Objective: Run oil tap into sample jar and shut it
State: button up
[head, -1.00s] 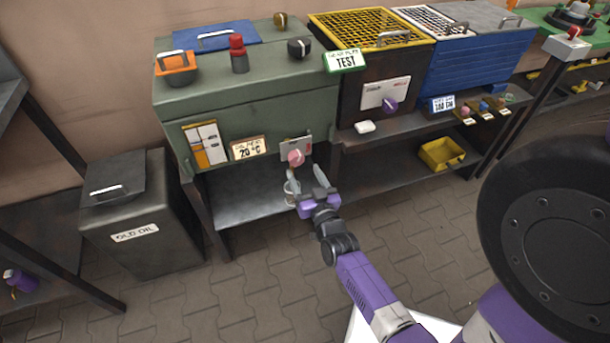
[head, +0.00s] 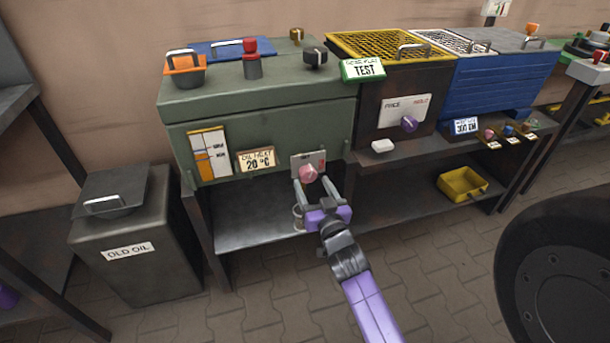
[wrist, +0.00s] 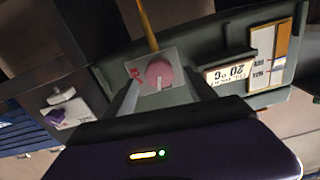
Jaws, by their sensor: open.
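A round pink knob (head: 308,173) with a pale pointer mark sits on a light plate on the green tank's front. It also shows in the upside-down wrist view (wrist: 160,73), with a red mark on the plate beside it. My gripper (head: 313,188) is open, its two fingers on either side of the knob; I cannot tell whether they touch it. A clear jar (head: 298,213) stands behind my gripper, mostly hidden. An amber strip (wrist: 147,25), seemingly an oil stream, runs from the plate's edge in the wrist view; the head view does not show it.
The green tank (head: 260,105) carries a level gauge (head: 208,155) and a 20 °C label (head: 256,160). A dark unit with a purple knob (head: 409,124) stands to its right. An OLD OIL bin (head: 130,230) is at left, a black wheel (head: 560,260) at right.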

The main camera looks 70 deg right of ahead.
aim_at(305, 169)
jog(key=shift+x, duration=3.95)
jog(key=shift+s+f, duration=0.1)
